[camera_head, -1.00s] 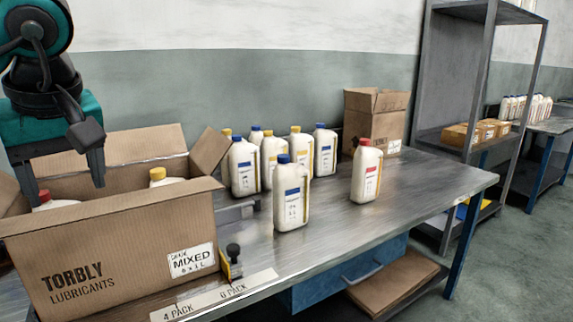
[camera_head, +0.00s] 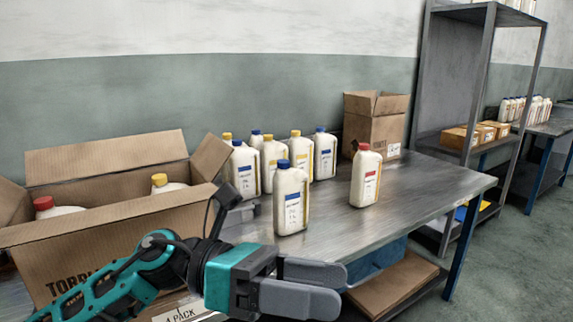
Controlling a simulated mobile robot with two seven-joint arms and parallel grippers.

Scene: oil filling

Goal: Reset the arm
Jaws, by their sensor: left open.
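My left gripper (camera_head: 312,287) is in front of the table's front edge, low in the view, with its fingers pointing right. It is open and holds nothing. My left arm comes in from the lower left and hides part of the large open cardboard box (camera_head: 120,221). In that box stand a red-capped bottle (camera_head: 58,210) and a yellow-capped bottle (camera_head: 168,184). My right gripper does not show.
A blue-capped bottle (camera_head: 290,205) and a red-capped bottle (camera_head: 365,178) stand apart on the metal table (camera_head: 425,190). Several bottles stand behind them, beside a smaller open box (camera_head: 372,128). A metal shelf (camera_head: 466,100) stands at right. The table's right part is clear.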

